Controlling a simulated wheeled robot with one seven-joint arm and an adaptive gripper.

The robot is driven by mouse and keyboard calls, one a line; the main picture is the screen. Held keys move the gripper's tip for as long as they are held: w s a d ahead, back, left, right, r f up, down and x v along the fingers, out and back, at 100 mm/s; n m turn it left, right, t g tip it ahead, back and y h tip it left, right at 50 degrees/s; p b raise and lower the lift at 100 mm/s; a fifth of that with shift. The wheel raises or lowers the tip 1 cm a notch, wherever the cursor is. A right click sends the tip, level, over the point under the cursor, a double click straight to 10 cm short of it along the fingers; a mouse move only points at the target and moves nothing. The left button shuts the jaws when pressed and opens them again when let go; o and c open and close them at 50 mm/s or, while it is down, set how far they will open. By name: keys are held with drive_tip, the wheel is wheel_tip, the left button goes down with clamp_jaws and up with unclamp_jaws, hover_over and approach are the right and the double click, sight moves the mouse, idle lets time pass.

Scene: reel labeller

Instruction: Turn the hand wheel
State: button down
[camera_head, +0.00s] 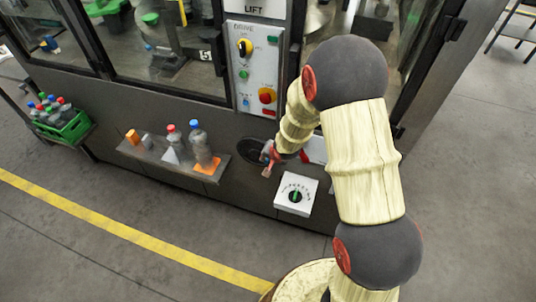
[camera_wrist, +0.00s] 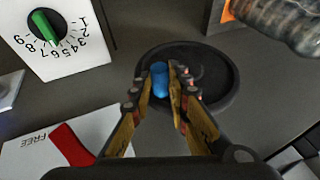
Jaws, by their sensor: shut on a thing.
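The hand wheel is a dark round disc (camera_wrist: 215,85) with a blue handle (camera_wrist: 160,70) standing near its rim. My gripper (camera_wrist: 163,84) is shut on the blue handle, with one finger on each side of it. In the head view the dark wheel (camera_head: 249,150) sits on the front of the machine, partly covered by my gripper (camera_head: 269,158). My arm reaches to it from the right.
A white dial box with a green knob (camera_wrist: 42,26) is close by. A red lever (camera_wrist: 72,146) lies on a plate marked FREE. A shelf with bottles (camera_head: 201,144) is left of the wheel. A control panel (camera_head: 254,70) is above. The floor in front is open.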

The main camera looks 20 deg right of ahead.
drive_tip(key=shift+s+d+f+m+t+y+p, duration=0.2)
drive_tip(key=shift+f+t+y+p, duration=0.3)
drive_tip(key=shift+p, duration=0.3)
drive_tip(key=shift+s+d+f+m+t+y+p, duration=0.2)
drive_tip(key=shift+f+t+y+p, duration=0.15)
drive_tip(key=shift+f+y+p, duration=0.3)
drive_tip(key=shift+s+d+f+m+t+y+p, duration=0.2)
drive_tip(key=shift+f+t+y+p, duration=0.3)
drive_tip(key=shift+p, duration=0.4)
drive_tip(key=shift+w+f, duration=0.1)
drive_tip(key=shift+w, duration=0.1)
drive_tip(key=c, duration=1.7)
unclamp_jaws()
drive_tip(key=shift+r, duration=0.25)
drive_tip(key=v, duration=1.2)
drive_tip(key=shift+f, duration=0.1)
